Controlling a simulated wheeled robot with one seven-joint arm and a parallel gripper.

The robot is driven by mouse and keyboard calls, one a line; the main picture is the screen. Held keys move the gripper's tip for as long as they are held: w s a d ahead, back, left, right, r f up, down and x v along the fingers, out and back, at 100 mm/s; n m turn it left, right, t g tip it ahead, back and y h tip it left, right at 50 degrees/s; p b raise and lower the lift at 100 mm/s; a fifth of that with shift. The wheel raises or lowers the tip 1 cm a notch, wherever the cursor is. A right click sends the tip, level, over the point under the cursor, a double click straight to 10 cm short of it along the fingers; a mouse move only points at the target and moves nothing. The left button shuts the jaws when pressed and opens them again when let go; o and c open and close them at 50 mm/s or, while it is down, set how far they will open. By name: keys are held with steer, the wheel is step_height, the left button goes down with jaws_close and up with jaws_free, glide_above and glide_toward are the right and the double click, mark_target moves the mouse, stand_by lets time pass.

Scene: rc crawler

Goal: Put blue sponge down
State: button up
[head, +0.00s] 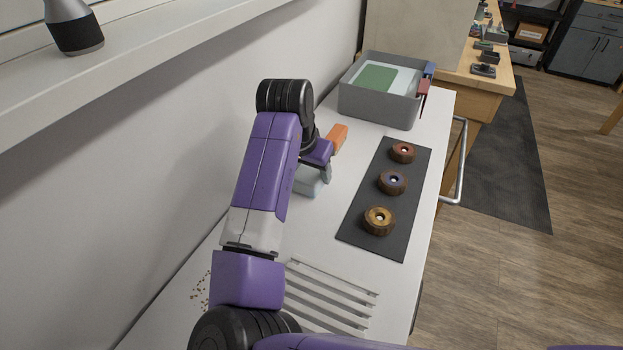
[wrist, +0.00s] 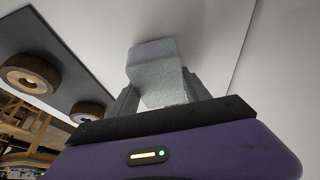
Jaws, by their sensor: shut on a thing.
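My gripper (wrist: 158,98) is shut on the blue sponge (wrist: 152,60), a pale grey-blue block that sticks out past the fingers in the wrist view. In the head view the sponge (head: 312,184) shows below my gripper (head: 318,165), partly hidden by my arm. It is at or close above the white table top (head: 330,225); I cannot tell whether it touches. An orange block (head: 337,137) lies just beyond my gripper.
A dark mat (head: 372,243) with three wheels (head: 392,183) lies to the right. A grey bin (head: 378,107) with water and a green item stands at the far end. A slatted rack (head: 330,295) and brown crumbs (head: 201,290) are nearer. The wall closes the left side.

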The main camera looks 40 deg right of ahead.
mark_target(306, 177)
steer(key=shift+f, duration=0.45)
steer(key=o, duration=1.5)
steer(key=shift+w, duration=0.1)
steer(key=shift+c, duration=0.2)
steer(key=shift+f+b, duration=0.2)
steer(key=shift+b, duration=0.3)
steer(key=v, duration=0.8)
steer(key=shift+w+r, duration=0.1)
